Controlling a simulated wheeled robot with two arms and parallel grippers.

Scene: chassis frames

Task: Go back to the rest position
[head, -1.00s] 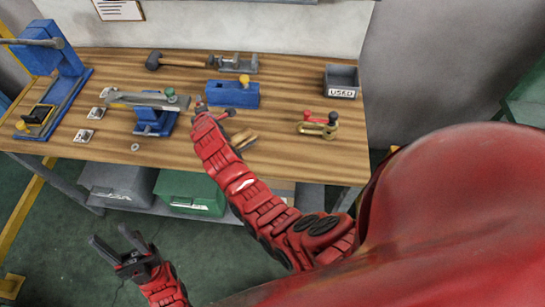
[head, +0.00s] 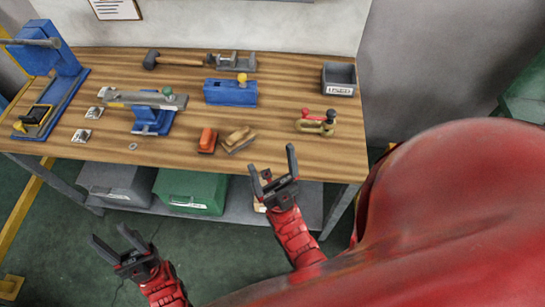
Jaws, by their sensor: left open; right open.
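My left gripper (head: 118,248) is open and empty, low at the left, in front of the workbench and over the floor. My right gripper (head: 273,167) is open and empty at the bench's front edge, its fingers pointing up in the picture. The wooden workbench (head: 290,105) fills the upper middle of the head view. Nothing is between the fingers of either gripper.
On the bench are an orange block (head: 208,140), a brush-like wooden piece (head: 238,139), a blue box (head: 230,93), a vise (head: 152,118), a hammer (head: 175,60), a toggle clamp (head: 316,123) and a grey bin (head: 339,79). A blue press (head: 58,75) stands left. Boxes sit on the shelf below.

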